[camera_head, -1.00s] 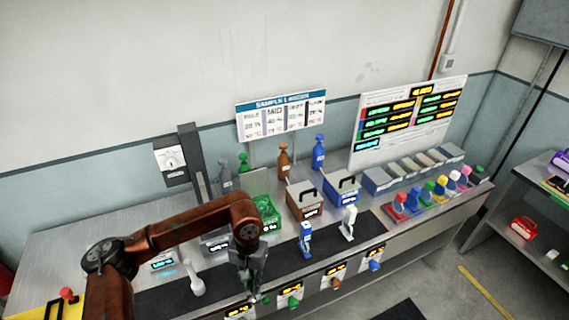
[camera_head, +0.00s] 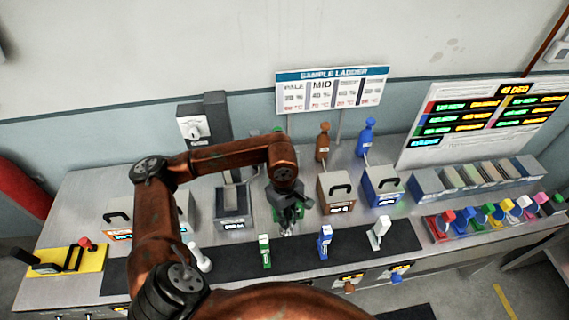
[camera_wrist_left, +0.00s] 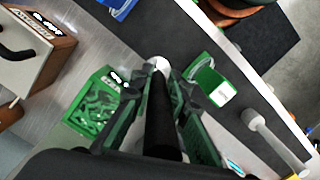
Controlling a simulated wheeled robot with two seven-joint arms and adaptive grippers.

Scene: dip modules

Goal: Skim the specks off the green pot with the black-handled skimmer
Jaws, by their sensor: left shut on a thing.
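My left gripper (camera_head: 287,226) hangs just in front of the green pot (camera_head: 301,211), which is mostly hidden behind it in the head view. In the left wrist view the gripper (camera_wrist_left: 160,78) is shut on the black handle of the skimmer (camera_wrist_left: 162,118). A small pale part shows beyond the fingertips; the skimmer's head is otherwise hidden. The green pot (camera_wrist_left: 96,106) lies to the left of the fingers there, open, with pale marks on its green inside. Whether the skimmer touches the pot I cannot tell. My right gripper is not in view.
A brown box (camera_head: 336,191) and a blue box (camera_head: 382,187) stand right of the pot. Small green (camera_head: 265,251), blue (camera_head: 325,242) and white (camera_head: 379,233) stands line the black mat in front. A grey station (camera_head: 233,204) is to the left.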

